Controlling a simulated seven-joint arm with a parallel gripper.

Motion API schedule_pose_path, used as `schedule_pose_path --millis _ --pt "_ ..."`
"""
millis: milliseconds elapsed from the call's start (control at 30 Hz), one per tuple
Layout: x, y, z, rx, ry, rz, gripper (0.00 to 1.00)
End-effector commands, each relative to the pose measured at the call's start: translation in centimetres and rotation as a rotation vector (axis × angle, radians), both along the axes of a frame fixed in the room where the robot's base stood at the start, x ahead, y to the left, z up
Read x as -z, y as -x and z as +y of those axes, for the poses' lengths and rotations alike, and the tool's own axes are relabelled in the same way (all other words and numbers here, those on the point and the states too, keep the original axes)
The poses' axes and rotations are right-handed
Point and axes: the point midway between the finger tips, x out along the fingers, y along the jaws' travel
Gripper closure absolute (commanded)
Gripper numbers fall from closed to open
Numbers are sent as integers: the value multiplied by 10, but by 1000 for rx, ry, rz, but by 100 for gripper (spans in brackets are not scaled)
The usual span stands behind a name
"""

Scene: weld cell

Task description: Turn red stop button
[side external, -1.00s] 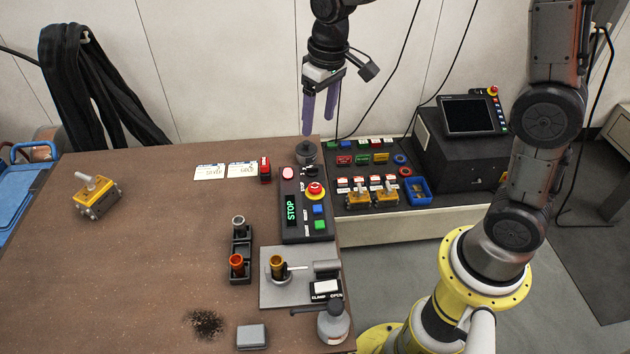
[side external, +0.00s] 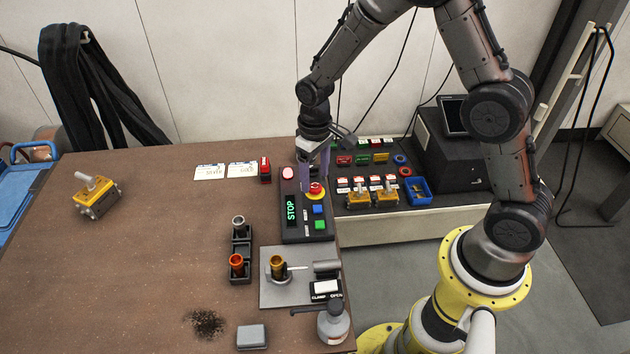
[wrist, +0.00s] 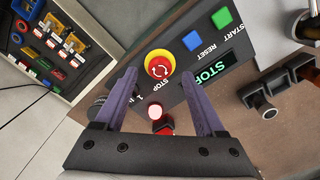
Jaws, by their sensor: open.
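The red stop button (side external: 316,188) sits in a yellow ring on the black control panel (side external: 291,231), at its right side. In the wrist view the red stop button (wrist: 160,64) shows white arrows and lies ahead of the fingertips, roughly centred between them. My gripper (side external: 315,178) points down at the panel just behind the button in the side view. In the wrist view my gripper (wrist: 161,82) has its two purple fingers wide apart with nothing between them. Whether a fingertip touches the panel cannot be told.
A green STOP display (side external: 291,209), a blue reset button (side external: 318,210) and a green start button (side external: 320,224) are close by on the panel. A lit pink lamp (side external: 288,174) is left of my fingers. A red block (side external: 265,169) stands beside the panel.

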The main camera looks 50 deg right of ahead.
Motion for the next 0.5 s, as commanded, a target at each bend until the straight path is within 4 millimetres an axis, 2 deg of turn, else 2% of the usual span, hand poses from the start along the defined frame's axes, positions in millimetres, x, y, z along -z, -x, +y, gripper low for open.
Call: schedule_pose_path --millis 100,200,500 --pt "15 0 0 0 0 3 28" --pt "22 0 0 0 0 2 28" --pt "26 0 0 0 0 0 28"
